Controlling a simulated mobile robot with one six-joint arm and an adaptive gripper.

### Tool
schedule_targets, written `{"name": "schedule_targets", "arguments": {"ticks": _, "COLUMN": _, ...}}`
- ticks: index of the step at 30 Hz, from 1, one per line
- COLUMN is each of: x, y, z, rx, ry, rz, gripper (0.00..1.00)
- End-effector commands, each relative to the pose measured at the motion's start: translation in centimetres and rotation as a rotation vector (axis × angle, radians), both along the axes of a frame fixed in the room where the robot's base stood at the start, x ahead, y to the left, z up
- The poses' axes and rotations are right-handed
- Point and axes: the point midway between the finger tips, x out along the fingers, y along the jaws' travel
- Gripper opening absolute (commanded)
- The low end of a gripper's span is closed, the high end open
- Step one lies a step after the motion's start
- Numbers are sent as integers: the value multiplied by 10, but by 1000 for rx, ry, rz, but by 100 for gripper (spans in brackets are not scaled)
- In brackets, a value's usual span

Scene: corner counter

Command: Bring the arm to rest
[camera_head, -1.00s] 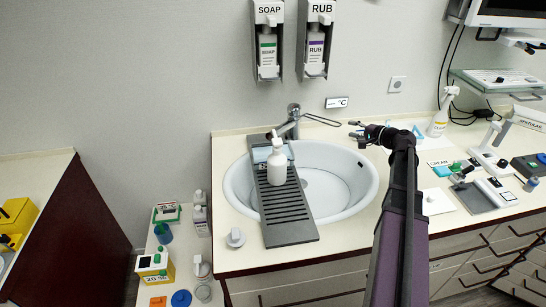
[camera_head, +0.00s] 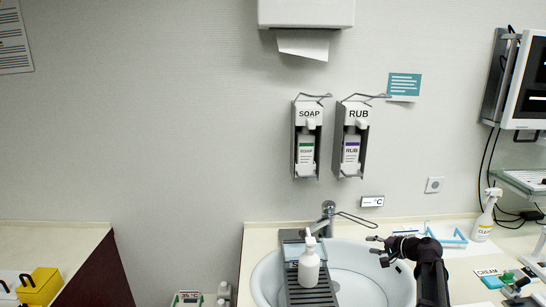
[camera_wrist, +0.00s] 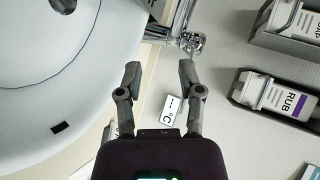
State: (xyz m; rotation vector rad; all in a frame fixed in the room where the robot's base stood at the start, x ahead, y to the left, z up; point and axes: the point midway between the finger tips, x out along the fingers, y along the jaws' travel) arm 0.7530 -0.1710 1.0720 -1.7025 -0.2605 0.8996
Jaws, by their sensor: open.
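My gripper (camera_head: 376,251) is open and empty, held above the right part of the sink in the head view. In the wrist view its two fingers (camera_wrist: 160,80) stand apart with nothing between them. My dark arm reaches up from the bottom right of the head view. The round white sink (camera_head: 357,280) lies below and left of the gripper, and it also shows in the wrist view (camera_wrist: 95,75).
A white pump bottle (camera_head: 309,267) stands on a dark rack (camera_head: 312,295) across the sink. The faucet (camera_head: 327,218) rises behind. Soap (camera_head: 306,140) and rub (camera_head: 350,140) dispensers hang on the wall. A spray bottle (camera_head: 485,218) stands at right.

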Motion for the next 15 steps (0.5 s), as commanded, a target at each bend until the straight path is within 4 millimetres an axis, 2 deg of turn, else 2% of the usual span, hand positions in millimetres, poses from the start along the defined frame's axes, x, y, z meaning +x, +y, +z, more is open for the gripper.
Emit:
{"name": "schedule_targets", "arguments": {"ticks": 1, "x": -10, "y": 20, "z": -8, "rx": -44, "ry": 25, "rz": 39, "gripper": 49}}
{"name": "schedule_targets", "arguments": {"ticks": 6, "x": -43, "y": 75, "z": -38, "rx": -220, "ry": 122, "rz": 184, "gripper": 49}}
{"name": "schedule_targets", "arguments": {"ticks": 12, "x": -89, "y": 123, "z": -68, "rx": -433, "ry": 236, "rz": 347, "gripper": 49}}
{"name": "schedule_targets", "arguments": {"ticks": 15, "x": -113, "y": 140, "z": -81, "rx": -541, "ry": 290, "rz": 422, "gripper": 49}}
